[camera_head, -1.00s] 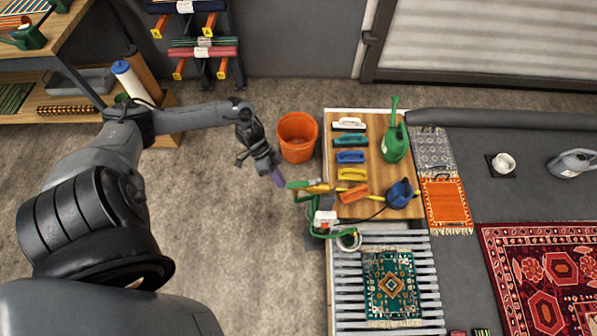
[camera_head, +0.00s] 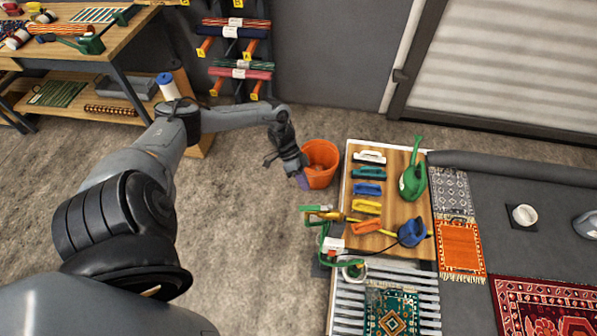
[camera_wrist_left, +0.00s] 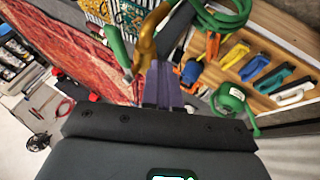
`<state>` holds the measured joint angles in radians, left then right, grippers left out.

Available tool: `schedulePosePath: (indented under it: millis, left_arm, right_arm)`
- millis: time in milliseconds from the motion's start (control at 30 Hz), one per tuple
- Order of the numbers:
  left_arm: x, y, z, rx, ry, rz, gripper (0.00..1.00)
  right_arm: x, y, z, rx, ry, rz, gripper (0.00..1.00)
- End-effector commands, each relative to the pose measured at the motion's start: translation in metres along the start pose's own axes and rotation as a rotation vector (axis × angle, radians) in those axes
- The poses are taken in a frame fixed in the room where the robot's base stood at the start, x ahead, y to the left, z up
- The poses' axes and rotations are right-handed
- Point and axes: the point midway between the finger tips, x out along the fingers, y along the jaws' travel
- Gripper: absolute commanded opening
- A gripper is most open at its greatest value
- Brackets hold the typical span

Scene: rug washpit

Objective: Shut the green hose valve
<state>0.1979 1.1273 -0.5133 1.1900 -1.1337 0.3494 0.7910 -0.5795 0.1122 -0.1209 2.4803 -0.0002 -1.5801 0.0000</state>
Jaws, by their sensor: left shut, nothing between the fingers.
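The hose valve has a green lever (camera_head: 315,208) and a brass-yellow body (camera_head: 331,216). It stands at the left edge of the wooden board, with a green hose (camera_head: 323,238) below it. In the left wrist view the lever (camera_wrist_left: 116,46) and the brass body (camera_wrist_left: 150,40) show just beyond the fingertips. My left gripper (camera_head: 302,181) is shut and empty, with purple fingers, above and slightly left of the lever in the head view. The fingers (camera_wrist_left: 163,84) overlap the brass body's lower end in the wrist view; I cannot tell whether they touch it. My right gripper is out of view.
An orange bucket (camera_head: 321,163) stands close beside my left gripper. The wooden board (camera_head: 390,190) holds several brushes, a green watering can (camera_head: 412,180) and a blue container (camera_head: 411,233). A slatted rack (camera_head: 347,305) lies below. The floor to the left is clear.

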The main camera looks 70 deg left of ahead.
Motion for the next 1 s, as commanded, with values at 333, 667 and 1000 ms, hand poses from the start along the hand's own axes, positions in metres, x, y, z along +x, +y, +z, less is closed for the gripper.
schedulePosePath:
  millis: [333,667,1000]
  left_arm:
    - [0.027,0.029,0.0,0.002,-0.002,0.002,0.0]
    - [0.033,0.036,0.0,0.0,-0.001,0.0,0.0]
    - [0.032,0.037,0.0,-0.005,0.002,-0.003,0.0]
  right_arm:
    - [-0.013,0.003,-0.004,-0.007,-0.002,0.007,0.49]
    - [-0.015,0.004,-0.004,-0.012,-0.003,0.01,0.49]
    - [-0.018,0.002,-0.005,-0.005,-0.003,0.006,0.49]
